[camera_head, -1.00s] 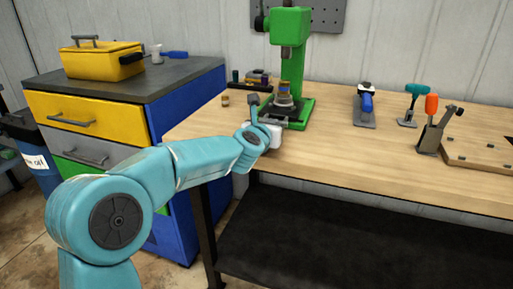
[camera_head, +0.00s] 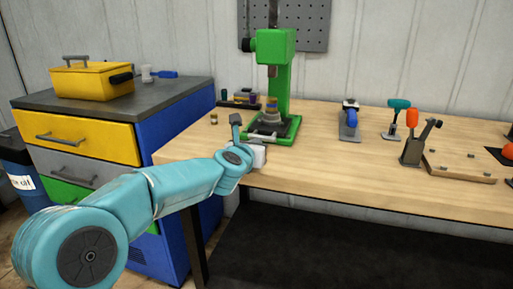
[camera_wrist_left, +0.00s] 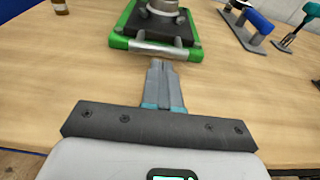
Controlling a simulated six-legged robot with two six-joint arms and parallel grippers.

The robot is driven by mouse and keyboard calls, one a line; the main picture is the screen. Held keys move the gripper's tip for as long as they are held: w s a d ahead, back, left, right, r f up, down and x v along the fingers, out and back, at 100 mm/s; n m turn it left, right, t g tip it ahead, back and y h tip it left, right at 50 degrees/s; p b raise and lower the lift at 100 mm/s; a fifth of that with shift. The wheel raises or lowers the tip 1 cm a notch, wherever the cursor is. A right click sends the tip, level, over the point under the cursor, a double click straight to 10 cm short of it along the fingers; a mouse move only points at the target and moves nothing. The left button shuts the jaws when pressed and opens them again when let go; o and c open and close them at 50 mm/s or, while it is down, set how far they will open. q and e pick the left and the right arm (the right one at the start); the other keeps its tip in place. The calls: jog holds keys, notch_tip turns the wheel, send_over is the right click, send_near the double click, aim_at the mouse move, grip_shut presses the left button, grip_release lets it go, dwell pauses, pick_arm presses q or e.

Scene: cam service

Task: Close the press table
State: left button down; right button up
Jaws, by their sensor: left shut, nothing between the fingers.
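The green press (camera_head: 276,75) stands upright near the left end of the workbench. Its press table (camera_head: 268,127) is a dark plate low in the green base, with a silver bar along its front edge. A grey stepped part and a brass-coloured piece stand on it. In the left wrist view the press table (camera_wrist_left: 160,30) is straight ahead. My left gripper (camera_wrist_left: 163,64) is shut and empty, its fingertips just short of the silver bar; whether they touch it I cannot tell. My right gripper is not in view.
A clamp-like tool (camera_head: 348,120) with a blue handle, a teal-handled tool (camera_head: 398,117) and an orange-handled toggle clamp (camera_head: 411,135) stand to the right. A drawer cabinet (camera_head: 120,130) stands left of the workbench (camera_head: 330,165). The bench front beside the press is clear.

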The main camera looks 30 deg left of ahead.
pick_arm(q)
jog(key=v, duration=1)
jog(key=shift+r+b, duration=0.2)
jog(key=shift+b, duration=0.1)
jog(key=shift+s+d, duration=0.1)
jog(key=shift+d, duration=0.05)
